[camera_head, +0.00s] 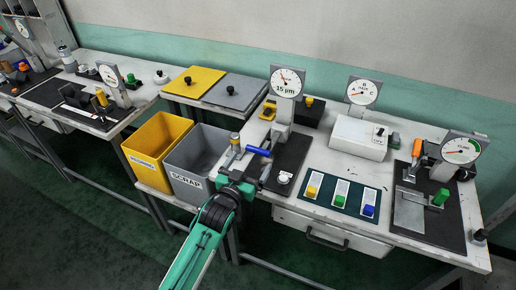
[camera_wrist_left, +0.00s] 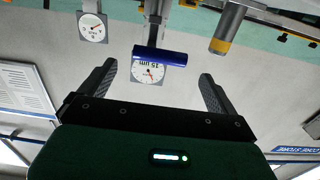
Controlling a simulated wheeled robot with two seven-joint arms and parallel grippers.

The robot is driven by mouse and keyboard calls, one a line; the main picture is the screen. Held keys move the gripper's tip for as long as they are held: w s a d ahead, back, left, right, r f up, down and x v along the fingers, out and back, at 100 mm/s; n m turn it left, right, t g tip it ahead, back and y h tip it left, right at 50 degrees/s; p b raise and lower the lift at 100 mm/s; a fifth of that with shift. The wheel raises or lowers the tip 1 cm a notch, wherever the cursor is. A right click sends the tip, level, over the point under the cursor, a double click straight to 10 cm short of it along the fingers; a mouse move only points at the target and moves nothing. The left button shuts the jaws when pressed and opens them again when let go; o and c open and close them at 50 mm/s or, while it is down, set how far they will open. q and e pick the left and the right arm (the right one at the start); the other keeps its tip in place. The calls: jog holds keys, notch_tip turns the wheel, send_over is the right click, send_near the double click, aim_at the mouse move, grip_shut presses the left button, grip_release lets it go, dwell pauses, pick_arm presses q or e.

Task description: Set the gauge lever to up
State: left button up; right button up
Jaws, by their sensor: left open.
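The thickness gauge (camera_head: 287,82) has a round white dial marked 15 µm on a grey post, standing on a dark base plate. A blue lever handle (camera_head: 258,151) sticks out at the left of the post, lying roughly level. In the left wrist view, which is upside down, the blue handle (camera_wrist_left: 159,57) lies crosswise beyond the fingertips, in front of the dial (camera_wrist_left: 149,75). My left gripper (camera_head: 244,173) is open and empty, just in front of and below the handle, apparently not touching it. My right gripper is not in view.
A yellow-topped metal cylinder (camera_head: 235,141) stands close left of the handle. The grey scrap bin (camera_head: 203,150) and yellow bin (camera_head: 160,140) are further left. A dark tray (camera_head: 325,203) with coloured blocks lies right of the gauge base. A white box (camera_head: 358,138) stands behind it.

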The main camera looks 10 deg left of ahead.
aim_at(257, 152)
pick_arm(q)
jog(key=p+x, duration=0.1)
jog(key=x, duration=0.6)
jog(key=c, duration=1.4)
